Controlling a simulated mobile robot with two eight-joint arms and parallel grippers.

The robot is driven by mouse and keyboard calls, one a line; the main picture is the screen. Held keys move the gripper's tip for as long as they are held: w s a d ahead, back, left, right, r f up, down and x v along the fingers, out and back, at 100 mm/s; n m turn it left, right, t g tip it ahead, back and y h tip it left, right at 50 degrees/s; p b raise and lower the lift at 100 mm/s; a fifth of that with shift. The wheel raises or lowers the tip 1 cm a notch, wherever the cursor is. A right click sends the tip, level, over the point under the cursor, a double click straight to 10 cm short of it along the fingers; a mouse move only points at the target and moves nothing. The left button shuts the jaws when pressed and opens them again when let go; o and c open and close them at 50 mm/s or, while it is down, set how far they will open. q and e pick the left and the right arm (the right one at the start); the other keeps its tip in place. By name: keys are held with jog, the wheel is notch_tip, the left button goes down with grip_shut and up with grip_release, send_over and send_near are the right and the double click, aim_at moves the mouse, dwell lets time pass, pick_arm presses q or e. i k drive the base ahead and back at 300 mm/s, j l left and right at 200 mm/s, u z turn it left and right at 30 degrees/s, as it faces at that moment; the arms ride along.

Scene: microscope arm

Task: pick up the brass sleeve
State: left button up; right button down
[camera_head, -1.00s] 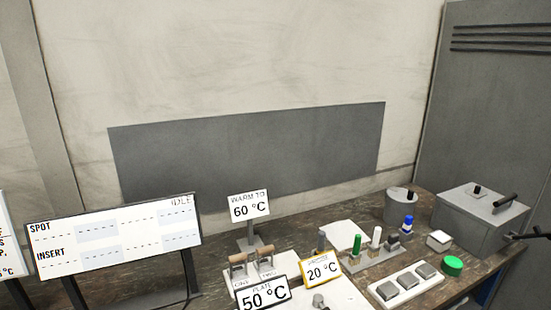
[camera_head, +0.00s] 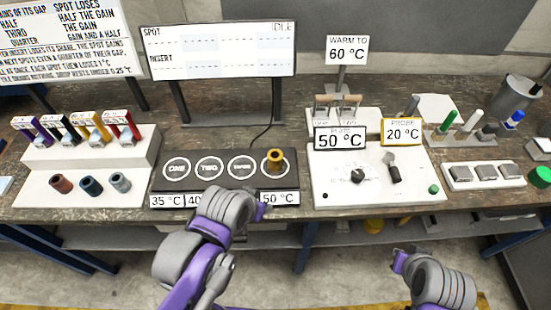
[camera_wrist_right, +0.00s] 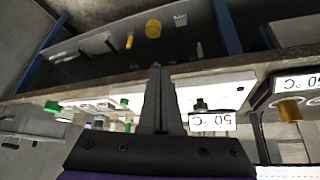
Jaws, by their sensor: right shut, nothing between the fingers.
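The brass sleeve (camera_head: 274,161) stands upright on the rightmost round spot of the dark plate block (camera_head: 165,184), its open top showing. In the right wrist view the brass sleeve (camera_wrist_right: 290,111) shows at the right edge, well apart from my fingers. My right gripper (camera_wrist_right: 158,70) is shut with nothing between its fingers. In the head view my right arm is at the bottom right, in front of the bench, and its fingers are not visible. My left arm reaches in front of the plate block, left of the sleeve; its fingers cannot be made out.
Dark red, blue and grey sleeves (camera_head: 90,185) sit on a white rack (camera_head: 40,188) at left. A white control box (camera_head: 330,192) with a 50 °C sign (camera_head: 340,138) stands right of the plate block. A display (camera_head: 218,50) stands behind. The bench front edge is narrow.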

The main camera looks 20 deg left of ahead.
aim_at(274, 156)
jog(key=k+l+u, duration=0.1)
jog(key=u, duration=0.7)
